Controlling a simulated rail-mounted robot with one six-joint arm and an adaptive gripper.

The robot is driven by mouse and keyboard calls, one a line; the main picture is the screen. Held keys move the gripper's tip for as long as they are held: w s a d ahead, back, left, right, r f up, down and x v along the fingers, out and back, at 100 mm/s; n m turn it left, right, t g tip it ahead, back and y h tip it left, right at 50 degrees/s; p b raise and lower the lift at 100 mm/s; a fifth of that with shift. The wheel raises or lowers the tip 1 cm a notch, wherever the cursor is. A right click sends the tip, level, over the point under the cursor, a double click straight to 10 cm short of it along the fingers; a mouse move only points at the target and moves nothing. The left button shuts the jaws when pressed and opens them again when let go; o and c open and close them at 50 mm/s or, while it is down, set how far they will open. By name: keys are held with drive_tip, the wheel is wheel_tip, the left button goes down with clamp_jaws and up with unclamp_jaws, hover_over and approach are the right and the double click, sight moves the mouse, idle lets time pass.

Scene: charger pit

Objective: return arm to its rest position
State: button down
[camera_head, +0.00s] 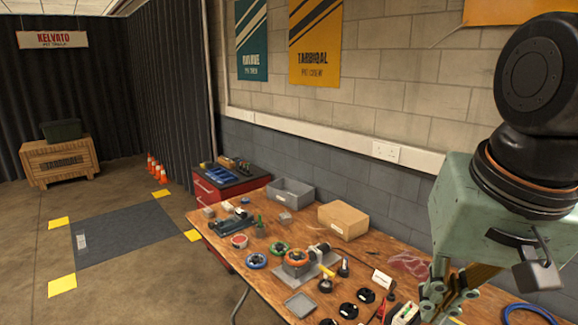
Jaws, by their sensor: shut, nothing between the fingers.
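My arm comes down at the right of the picture, with black joints above a pale green housing. My gripper (444,300) is at the lower right, over the right part of the wooden workbench (262,290). Its fingers are partly seen and look shut, with nothing held between them. How high they are above the bench is hard to tell.
The bench holds a grey bin (290,193), a cardboard box (343,219), a motor-like assembly (297,262), a small grey tray (300,304) and several black round parts. A block wall stands behind. A red cabinet (228,185) adjoins the bench. Floor at left is open.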

drive_tip(key=s+r+n, duration=0.1)
drive_tip(key=s+n, duration=0.2)
drive_tip(key=s, duration=0.5)
drive_tip(key=shift+t, duration=0.3)
